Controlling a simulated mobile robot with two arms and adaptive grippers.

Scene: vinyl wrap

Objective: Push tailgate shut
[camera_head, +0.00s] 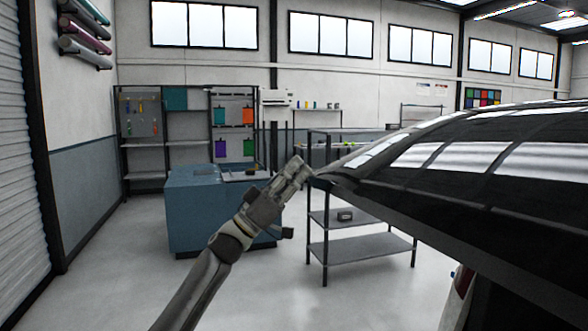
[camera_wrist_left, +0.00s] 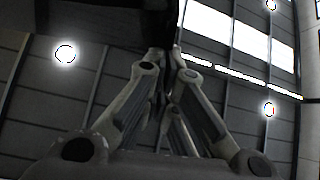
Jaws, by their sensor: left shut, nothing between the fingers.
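The tailgate (camera_head: 480,165) is a glossy black panel at the right of the head view, raised, its edge reaching toward the middle. My left gripper (camera_head: 300,168) is shut and empty at the left end of the tailgate's edge. It looks close to or touching that edge; I cannot tell which. In the left wrist view my left gripper's fingers (camera_wrist_left: 165,70) point up, together at the tips. A dark shape (camera_wrist_left: 120,25) fills the top there, likely the tailgate's underside. My right gripper is not in view.
A blue workbench (camera_head: 205,210) stands behind my left arm. A grey metal shelf rack (camera_head: 345,250) stands below the tailgate's edge. Part of the car body with a red lamp (camera_head: 464,281) shows at lower right. The floor (camera_head: 100,270) at left is clear.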

